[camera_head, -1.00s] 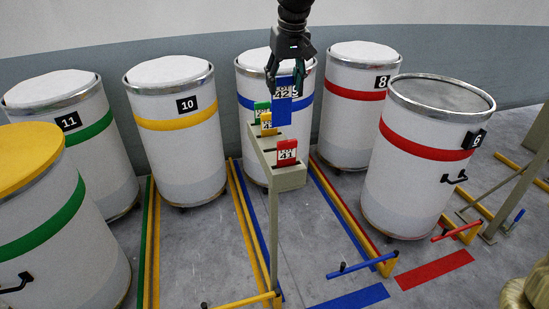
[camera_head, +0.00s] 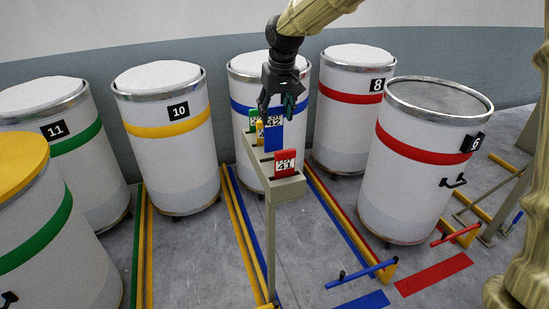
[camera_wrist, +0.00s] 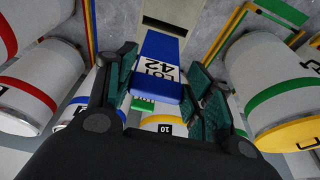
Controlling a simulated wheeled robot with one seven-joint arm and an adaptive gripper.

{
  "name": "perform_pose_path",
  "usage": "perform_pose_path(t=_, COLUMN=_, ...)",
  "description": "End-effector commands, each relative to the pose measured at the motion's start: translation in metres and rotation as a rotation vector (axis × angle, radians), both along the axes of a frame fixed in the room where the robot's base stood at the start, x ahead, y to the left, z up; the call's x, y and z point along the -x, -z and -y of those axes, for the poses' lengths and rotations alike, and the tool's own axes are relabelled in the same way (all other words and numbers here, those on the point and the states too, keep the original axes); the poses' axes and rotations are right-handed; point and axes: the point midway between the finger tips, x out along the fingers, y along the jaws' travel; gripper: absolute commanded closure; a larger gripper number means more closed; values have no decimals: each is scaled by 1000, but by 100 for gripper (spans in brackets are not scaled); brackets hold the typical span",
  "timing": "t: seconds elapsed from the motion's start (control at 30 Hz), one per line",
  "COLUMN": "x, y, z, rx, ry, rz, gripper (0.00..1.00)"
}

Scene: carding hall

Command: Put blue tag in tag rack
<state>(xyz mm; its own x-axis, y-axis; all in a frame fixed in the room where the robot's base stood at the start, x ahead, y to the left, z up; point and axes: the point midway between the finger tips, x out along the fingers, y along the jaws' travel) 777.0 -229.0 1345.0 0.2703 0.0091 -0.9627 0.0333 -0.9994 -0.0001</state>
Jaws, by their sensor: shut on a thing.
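The blue tag (camera_head: 273,139) hangs upright under my gripper (camera_head: 274,108), which is shut on its upper part. In the wrist view the blue tag (camera_wrist: 160,47), with a white "LOT 42" label, lies between the fingers. The tag rack (camera_head: 286,188) is a narrow beige bar on a post. A red tag (camera_head: 286,163) marked 41 stands at its near end, and a yellow tag (camera_head: 259,132) and a green tag (camera_head: 254,117) stand at its far end. The blue tag's lower edge is at the rack top, between yellow and red; I cannot tell whether it is in a slot.
White drums stand around the rack: number 10 (camera_head: 166,160) and number 11 (camera_head: 86,165) to the left, number 8 (camera_head: 344,135) and number 6 (camera_head: 412,190) to the right. A blue-banded drum (camera_head: 239,150) is just behind the rack. Coloured floor rails run between them.

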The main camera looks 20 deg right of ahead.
Motion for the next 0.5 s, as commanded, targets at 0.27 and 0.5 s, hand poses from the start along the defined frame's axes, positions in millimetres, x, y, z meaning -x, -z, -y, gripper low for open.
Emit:
perform_pose_path(t=0.27, x=0, y=39, z=-1, rx=1, ry=-3, rz=-2, gripper=95)
perform_pose_path(t=0.5, x=0, y=53, z=-1, rx=0, ry=-1, rz=-1, gripper=95)
